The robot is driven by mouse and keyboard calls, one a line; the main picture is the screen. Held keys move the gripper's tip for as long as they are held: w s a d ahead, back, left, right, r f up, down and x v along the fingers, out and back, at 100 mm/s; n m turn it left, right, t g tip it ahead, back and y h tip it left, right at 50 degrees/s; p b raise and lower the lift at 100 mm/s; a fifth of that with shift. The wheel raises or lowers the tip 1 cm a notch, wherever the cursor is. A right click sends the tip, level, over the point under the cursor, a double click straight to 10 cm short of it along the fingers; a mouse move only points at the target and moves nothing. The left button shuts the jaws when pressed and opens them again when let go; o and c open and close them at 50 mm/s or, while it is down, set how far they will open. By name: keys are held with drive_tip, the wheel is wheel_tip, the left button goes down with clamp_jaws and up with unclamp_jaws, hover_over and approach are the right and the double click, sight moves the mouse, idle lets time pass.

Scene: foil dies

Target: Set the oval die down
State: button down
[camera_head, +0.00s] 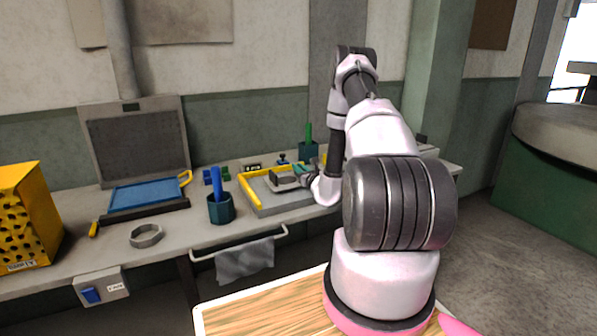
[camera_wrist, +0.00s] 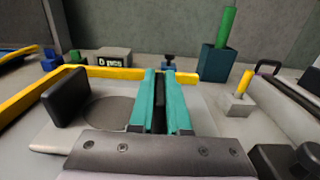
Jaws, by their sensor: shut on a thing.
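My gripper (camera_head: 300,178) is over the grey bed with a yellow L-shaped edge (camera_head: 250,194), on the workbench. In the wrist view its teal fingers (camera_wrist: 160,88) are closed with a narrow dark part between them, which I take for part of the oval die. The rest of the die is largely hidden by my gripper, so I cannot tell its outline or whether it touches the bed. Left of the fingers a black upright block (camera_wrist: 66,97) stands by a pale plate with a dark round patch. The yellow edge (camera_wrist: 110,73) runs behind the fingers.
A hexagonal metal ring (camera_head: 146,236) lies on the bench at left. A dark teal cup (camera_head: 221,208) with a blue rod stands left of the bed. Another cup (camera_wrist: 216,62) with a green rod stands behind. A yellow perforated box (camera_head: 25,215) is at far left.

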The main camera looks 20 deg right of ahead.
drive_tip(key=shift+f, duration=0.4)
drive_tip(key=shift+f, duration=0.15)
drive_tip(key=c, duration=0.9)
unclamp_jaws()
